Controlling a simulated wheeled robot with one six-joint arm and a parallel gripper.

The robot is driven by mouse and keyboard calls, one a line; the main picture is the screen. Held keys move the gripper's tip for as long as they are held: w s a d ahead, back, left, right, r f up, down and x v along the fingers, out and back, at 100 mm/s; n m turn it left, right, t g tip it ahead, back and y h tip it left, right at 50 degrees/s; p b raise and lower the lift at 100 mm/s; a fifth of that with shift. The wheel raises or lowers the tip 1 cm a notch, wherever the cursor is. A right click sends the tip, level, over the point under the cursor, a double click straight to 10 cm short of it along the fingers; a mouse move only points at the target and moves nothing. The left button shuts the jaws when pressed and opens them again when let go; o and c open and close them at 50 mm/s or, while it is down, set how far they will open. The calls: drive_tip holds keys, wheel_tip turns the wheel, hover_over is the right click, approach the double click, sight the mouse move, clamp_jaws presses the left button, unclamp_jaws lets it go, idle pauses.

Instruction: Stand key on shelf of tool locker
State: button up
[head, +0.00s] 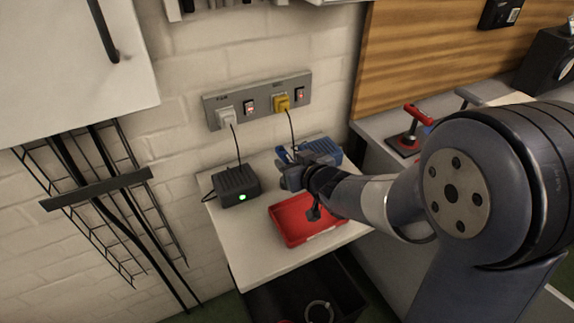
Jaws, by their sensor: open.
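My gripper (290,170) is above the back of a small pale worktop (240,240), pointing left. Its jaws are open, and I see nothing held between them. A shallow red tray (282,230) lies on the worktop in front of my gripper. A small dark piece (314,212) shows over the tray's right part; I cannot tell whether it is the key or part of my arm. A white cabinet (70,70) with a black handle hangs at upper left; whether it is the tool locker is unclear. No shelf inside it shows.
A black box (236,185) with a green light stands left of my gripper. A blue object (325,150) sits just behind it. Cords run up to a wall socket strip (258,100). A red-handled device (408,135) stands on the grey bench at right. A dark bin (300,295) is below.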

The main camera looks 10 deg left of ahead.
sight(289, 159)
drive_tip(key=shift+x, duration=1.95)
clamp_jaws()
